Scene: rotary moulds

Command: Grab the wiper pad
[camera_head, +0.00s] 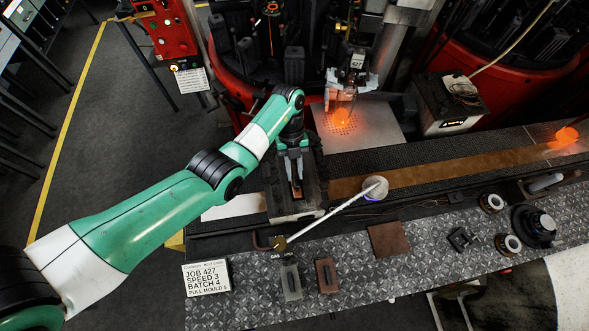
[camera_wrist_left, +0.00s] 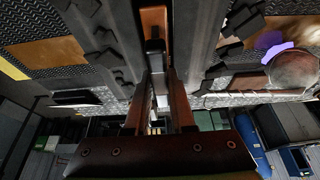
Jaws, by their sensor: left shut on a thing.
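My left gripper (camera_head: 295,172) reaches down into the opening of a dark metal mould (camera_head: 312,192) beside the conveyor. Its jaws are shut on a narrow piece (camera_wrist_left: 155,62) with a grey-dark body, seen between the fingers in the left wrist view. A brown surface (camera_wrist_left: 153,20) shows just beyond it, between the dark mould walls. I cannot tell whether the held piece is the wiper pad. A flat brown square pad (camera_head: 388,239) lies apart on the bench. My right gripper is not in view.
A long pale rod with a round cup (camera_head: 374,188) slants right of the mould. The patterned metal bench (camera_head: 350,268) carries a dark block (camera_head: 290,281), a reddish block (camera_head: 326,275), rings and a sign (camera_head: 206,278). A glowing bottle (camera_head: 342,105) is behind.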

